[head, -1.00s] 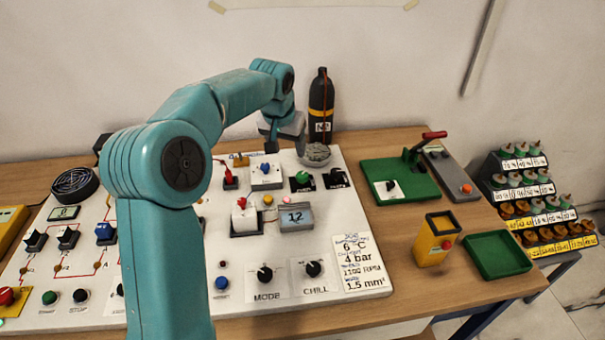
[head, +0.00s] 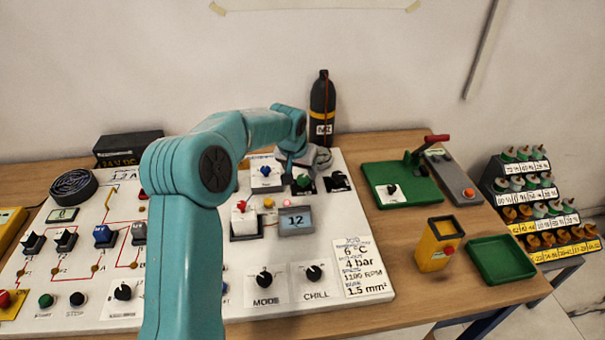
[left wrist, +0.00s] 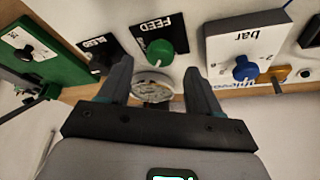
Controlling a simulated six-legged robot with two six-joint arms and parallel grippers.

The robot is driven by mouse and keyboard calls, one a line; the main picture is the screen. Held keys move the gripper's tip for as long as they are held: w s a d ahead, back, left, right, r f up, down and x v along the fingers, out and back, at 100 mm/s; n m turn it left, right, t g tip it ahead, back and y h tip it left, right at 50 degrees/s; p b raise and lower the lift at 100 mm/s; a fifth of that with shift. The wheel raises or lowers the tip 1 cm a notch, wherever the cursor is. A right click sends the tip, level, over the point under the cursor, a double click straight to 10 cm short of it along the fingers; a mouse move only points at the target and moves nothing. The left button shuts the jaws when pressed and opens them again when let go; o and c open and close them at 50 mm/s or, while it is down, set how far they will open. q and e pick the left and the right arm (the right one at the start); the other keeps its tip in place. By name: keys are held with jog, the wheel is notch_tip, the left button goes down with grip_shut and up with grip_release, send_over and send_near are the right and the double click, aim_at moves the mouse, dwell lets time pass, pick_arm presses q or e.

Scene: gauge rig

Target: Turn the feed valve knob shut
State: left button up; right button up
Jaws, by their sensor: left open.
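The feed valve knob is a green knob (left wrist: 160,52) on a black plate marked FEED in the left wrist view. In the head view the green knob (head: 303,181) shows just below my left gripper (head: 298,158), near the panel's back edge. In the left wrist view my left gripper (left wrist: 158,72) is open, with its two fingers apart. The knob shows between and beyond the fingertips, with nothing held. A round pale gauge-like disc (left wrist: 153,88) shows between the fingers. My right gripper is not in view.
A black knob (left wrist: 100,54) sits beside the feed knob, and a white box with a blue knob (left wrist: 244,68) is on its other side. A dark bottle (head: 322,105) stands behind. A green board (head: 400,186) with a red lever lies to the right.

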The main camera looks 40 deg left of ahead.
aim_at(303, 178)
pick_arm(q)
jog(key=shift+x, duration=0.95)
jog(key=shift+w+a+f, duration=0.1)
jog(key=shift+w+f, duration=0.1)
jog(key=shift+f, duration=0.5)
jog(key=shift+w+f, duration=0.15)
jog(key=c, duration=1)
jog(key=shift+c, duration=0.2)
